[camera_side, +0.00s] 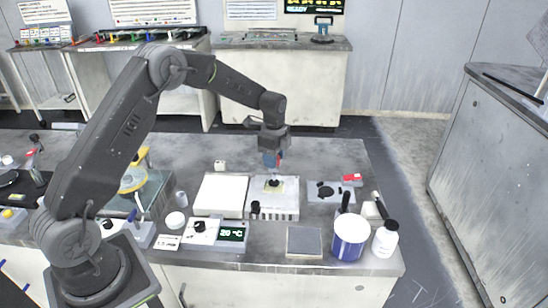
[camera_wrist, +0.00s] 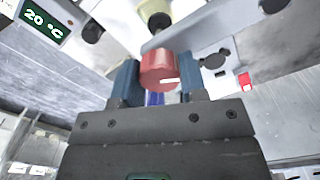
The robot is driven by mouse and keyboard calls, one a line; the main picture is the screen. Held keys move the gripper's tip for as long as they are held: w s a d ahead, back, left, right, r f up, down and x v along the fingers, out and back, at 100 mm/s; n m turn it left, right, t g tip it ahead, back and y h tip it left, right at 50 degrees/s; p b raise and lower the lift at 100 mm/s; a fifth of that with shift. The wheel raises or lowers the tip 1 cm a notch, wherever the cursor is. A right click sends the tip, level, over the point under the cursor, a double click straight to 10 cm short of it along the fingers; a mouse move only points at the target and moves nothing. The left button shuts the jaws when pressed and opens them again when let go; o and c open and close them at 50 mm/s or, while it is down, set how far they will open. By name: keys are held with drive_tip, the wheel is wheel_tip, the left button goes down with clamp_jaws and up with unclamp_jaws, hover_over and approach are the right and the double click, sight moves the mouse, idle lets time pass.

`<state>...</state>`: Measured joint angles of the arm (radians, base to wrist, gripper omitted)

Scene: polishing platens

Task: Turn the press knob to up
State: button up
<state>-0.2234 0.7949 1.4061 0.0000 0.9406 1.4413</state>
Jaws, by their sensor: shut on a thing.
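The press (camera_side: 286,213) is a pale box near the middle of the bench, with a yellowish square plate and a dark piece on top. A black knob (camera_side: 255,207) at its front left corner appears to be the press knob. A dark knob (camera_wrist: 92,32), likely the same one, shows at the upper left in the wrist view. Its pointer direction is too small to tell. My gripper (camera_side: 273,160) hangs above the press, apart from the knob. In the wrist view its blue fingers are shut on a red cylinder (camera_wrist: 158,70) with a white mark.
A white plate (camera_side: 220,194) lies left of the press. A control box with a green 20 °C display (camera_side: 232,233) stands in front. To the right are a grey panel with black parts (camera_side: 325,191), a blue-and-white tub (camera_side: 350,238) and a white bottle (camera_side: 385,241).

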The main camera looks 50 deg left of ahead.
drive_tip(key=n, duration=0.4)
drive_tip(key=shift+n, duration=0.3)
drive_tip(key=n, duration=0.3)
drive_tip(key=shift+n, duration=0.3)
drive_tip(key=n, duration=0.4)
drive_tip(key=shift+n, duration=0.3)
drive_tip(key=n, duration=0.3)
drive_tip(key=shift+n, duration=0.3)
drive_tip(key=n, duration=1.1)
drive_tip(key=shift+n, duration=2.2)
